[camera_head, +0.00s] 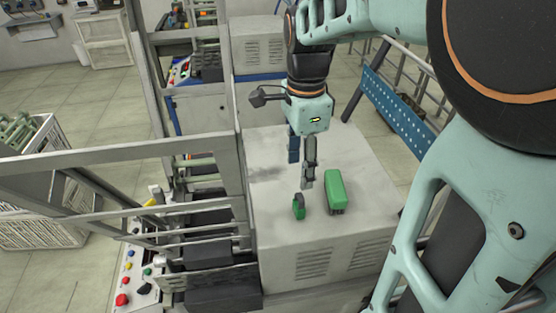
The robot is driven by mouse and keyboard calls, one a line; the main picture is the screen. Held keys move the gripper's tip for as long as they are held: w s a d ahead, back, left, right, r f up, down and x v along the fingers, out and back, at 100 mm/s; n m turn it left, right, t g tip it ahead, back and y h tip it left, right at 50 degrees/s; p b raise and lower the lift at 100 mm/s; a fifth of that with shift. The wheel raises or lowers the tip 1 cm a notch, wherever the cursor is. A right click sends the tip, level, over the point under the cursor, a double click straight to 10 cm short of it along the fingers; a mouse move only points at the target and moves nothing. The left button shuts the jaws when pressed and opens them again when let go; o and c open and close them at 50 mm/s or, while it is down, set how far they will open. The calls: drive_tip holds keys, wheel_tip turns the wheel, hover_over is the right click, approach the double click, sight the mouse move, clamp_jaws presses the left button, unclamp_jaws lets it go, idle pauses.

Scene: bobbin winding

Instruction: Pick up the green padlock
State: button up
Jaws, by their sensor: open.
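The green padlock (299,210) is a small green body with a dark grey top part, on the top of a light grey cabinet (278,236), near its left side. My gripper (301,174) points down just behind and above the padlock, with its fingers apart and nothing seen between them. The nearer fingertip appears very close to the padlock's dark top; I cannot tell whether they touch. The padlock's far side is partly hidden by that fingertip.
A larger green block-like object (336,188) with dark parts at its lower end lies right of the padlock. Metal rails and machine frames (120,155) stand left of the cabinet. A blue perforated panel (398,105) is behind right. The cabinet's front top is clear.

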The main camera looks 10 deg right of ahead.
sight(300, 196)
drive_tip(key=f, duration=1)
drive_tip(key=shift+s+d+f+p, duration=0.2)
drive_tip(key=shift+p, duration=0.1)
drive_tip(key=shift+c, duration=0.2)
drive_tip(key=c, duration=1.2)
